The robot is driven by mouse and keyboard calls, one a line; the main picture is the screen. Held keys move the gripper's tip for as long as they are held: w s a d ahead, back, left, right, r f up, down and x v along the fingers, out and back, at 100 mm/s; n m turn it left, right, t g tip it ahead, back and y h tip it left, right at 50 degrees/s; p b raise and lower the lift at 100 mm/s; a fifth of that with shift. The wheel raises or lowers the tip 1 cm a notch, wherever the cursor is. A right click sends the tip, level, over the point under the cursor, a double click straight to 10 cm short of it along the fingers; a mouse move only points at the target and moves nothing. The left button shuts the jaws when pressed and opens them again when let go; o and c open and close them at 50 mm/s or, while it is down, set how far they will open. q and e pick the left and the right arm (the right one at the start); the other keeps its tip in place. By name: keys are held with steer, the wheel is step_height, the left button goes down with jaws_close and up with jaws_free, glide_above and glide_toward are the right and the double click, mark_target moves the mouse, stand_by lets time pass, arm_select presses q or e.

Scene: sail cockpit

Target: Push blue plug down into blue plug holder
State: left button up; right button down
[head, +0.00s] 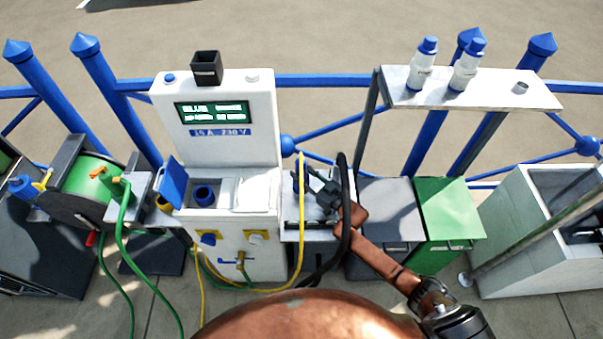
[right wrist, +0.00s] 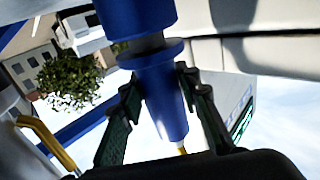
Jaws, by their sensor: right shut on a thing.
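The blue plug (right wrist: 165,95) fills the middle of the right wrist view, between the two fingers of my right gripper (right wrist: 165,105). The fingers are shut on it. A yellow cable (right wrist: 182,151) leaves its end. Beyond the plug's flange, a short grey section shows, then a wider blue cylinder in line with it, which looks like the blue plug holder (right wrist: 138,16). In the head view, my right gripper (head: 312,183) is over the small side shelf right of the white pedestal; the plug (head: 297,182) is small and partly hidden there. My left gripper is not in view.
The white pedestal (head: 222,120) has a blue socket (head: 204,194) with its blue lid (head: 172,182) raised. A black cable (head: 343,235) loops beside my right arm. Grey and green bins (head: 448,210) stand to the right, below a shelf (head: 500,95) with two bottles.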

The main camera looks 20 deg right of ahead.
steer(key=shift+r+p, duration=0.35)
steer(key=shift+r, duration=0.05)
stand_by(0.6)
steer(key=shift+f+b, duration=0.55)
steer(key=shift+f, duration=0.25)
stand_by(0.4)
steer(key=shift+r, duration=0.15)
steer(key=shift+r+p, duration=0.5)
steer(key=shift+p, duration=0.1)
steer(key=shift+r, duration=0.2)
stand_by(0.5)
steer(key=shift+f+b, duration=0.35)
steer(key=shift+f, duration=0.5)
stand_by(0.3)
steer(key=c, duration=1.7)
jaws_free()
